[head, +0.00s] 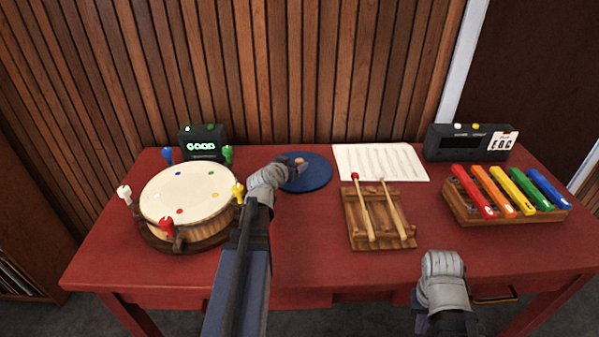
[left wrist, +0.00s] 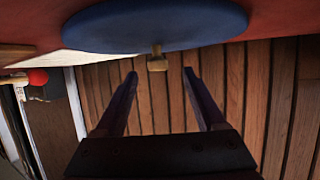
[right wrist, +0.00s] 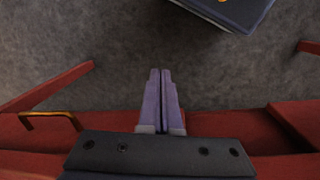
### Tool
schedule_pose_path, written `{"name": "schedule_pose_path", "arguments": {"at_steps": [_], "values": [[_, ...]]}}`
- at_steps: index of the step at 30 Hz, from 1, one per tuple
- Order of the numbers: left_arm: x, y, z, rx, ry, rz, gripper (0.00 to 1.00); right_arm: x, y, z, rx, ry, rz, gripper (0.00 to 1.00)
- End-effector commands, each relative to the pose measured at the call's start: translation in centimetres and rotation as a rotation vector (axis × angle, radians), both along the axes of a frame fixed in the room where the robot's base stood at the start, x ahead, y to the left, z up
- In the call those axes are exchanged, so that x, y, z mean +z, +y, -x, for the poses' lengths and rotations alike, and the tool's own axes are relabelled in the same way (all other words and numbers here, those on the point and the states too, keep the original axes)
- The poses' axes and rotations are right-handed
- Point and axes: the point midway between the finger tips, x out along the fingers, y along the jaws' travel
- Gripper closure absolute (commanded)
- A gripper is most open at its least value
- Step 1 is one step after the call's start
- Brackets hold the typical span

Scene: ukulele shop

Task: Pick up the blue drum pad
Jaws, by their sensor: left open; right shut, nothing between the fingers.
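The blue drum pad (head: 316,178) is a flat round disc with a small light-brown knob (head: 299,161) on it, lying on the red table in the head view. It also fills the top of the left wrist view (left wrist: 150,24), with the knob (left wrist: 157,62) between the lines of the fingers. My left gripper (head: 301,167) is at the pad's left part, partly covering it. Its fingers (left wrist: 160,75) are open, with nothing between them that I can see gripped. My right gripper (head: 424,318) is low at the table's front edge; its fingers (right wrist: 160,75) are shut and empty.
A drum with coloured pegs (head: 188,195) stands left of the pad. A wooden board with two mallets (head: 378,240), a music sheet (head: 380,162), a xylophone (head: 505,207) and a dark box (head: 470,143) are to the right.

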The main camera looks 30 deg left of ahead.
Motion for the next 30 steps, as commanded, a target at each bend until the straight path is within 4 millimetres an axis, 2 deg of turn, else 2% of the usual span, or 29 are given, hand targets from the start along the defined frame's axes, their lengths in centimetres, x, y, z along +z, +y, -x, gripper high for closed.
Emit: {"name": "schedule_pose_path", "arguments": {"at_steps": [10, 18, 30], "values": [[-2.1, 0.5, -4.3, -0.001, -0.001, -0.001, 0.28, -2.1, 0.0, 0.0, 0.000, 0.000, 0.000, 1.00], [-2.0, 0.4, -4.5, 0.000, -0.002, -0.001, 0.28, -2.0, 0.0, 0.0, 0.000, 0.000, 0.000, 1.00], [-2.0, 0.4, -4.5, 0.000, -0.002, -0.001, 0.73, -2.0, 0.0, 0.0, 0.000, 0.000, 0.000, 1.00]]}}
